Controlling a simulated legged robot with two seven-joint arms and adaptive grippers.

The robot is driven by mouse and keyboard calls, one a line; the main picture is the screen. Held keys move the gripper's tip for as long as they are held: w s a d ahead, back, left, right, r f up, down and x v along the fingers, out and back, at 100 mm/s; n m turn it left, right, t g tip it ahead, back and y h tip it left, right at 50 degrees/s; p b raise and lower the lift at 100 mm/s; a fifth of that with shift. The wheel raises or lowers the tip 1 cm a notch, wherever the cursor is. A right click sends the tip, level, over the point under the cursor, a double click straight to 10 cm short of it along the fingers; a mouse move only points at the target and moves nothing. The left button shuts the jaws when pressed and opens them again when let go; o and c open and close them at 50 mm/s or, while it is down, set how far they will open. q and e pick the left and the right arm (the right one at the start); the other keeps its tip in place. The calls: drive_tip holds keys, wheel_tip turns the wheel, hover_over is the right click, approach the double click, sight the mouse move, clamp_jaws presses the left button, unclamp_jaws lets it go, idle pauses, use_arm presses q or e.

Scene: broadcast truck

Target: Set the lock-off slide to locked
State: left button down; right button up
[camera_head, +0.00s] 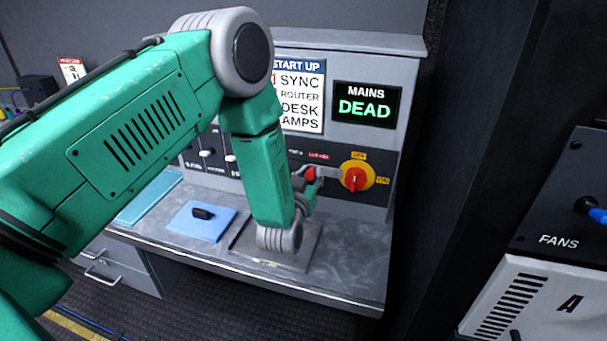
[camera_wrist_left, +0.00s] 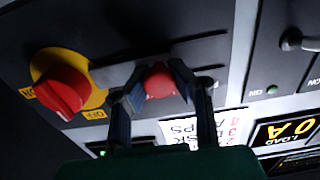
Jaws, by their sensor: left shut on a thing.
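The lock-off slide has a red knob (camera_head: 311,174) on the dark panel, left of the red rotary switch on a yellow plate (camera_head: 357,177). A grey bar runs between the knob and the switch. In the left wrist view the fingers of the left gripper (camera_wrist_left: 157,88) stand on both sides of the red knob (camera_wrist_left: 159,81), and the rotary switch (camera_wrist_left: 62,92) is to the left. A "LOCKED" label (camera_head: 318,156) shows above the slide. My right gripper is not in view.
A display (camera_head: 366,104) reads "MAINS DEAD". A start-up list (camera_head: 300,100) hangs beside it, partly behind my arm. A blue pad (camera_head: 185,222) with a small black object lies on the desk (camera_head: 345,270). A dark "FANS" panel (camera_head: 560,215) stands at the right.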

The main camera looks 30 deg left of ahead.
use_arm(q)
drive_tip(key=shift+d+f, duration=0.15)
drive_tip(key=shift+d, duration=0.1)
drive_tip(key=c, duration=1.3)
unclamp_jaws()
drive_tip(key=shift+a, duration=0.1)
drive_tip(key=shift+w+f, duration=0.1)
drive_tip(key=shift+w, duration=0.05)
drive_tip(key=shift+d+r, duration=0.2)
drive_tip(key=shift+s, duration=0.35)
drive_tip(key=v, duration=1.1)
drive_tip(key=shift+s+f, duration=0.15)
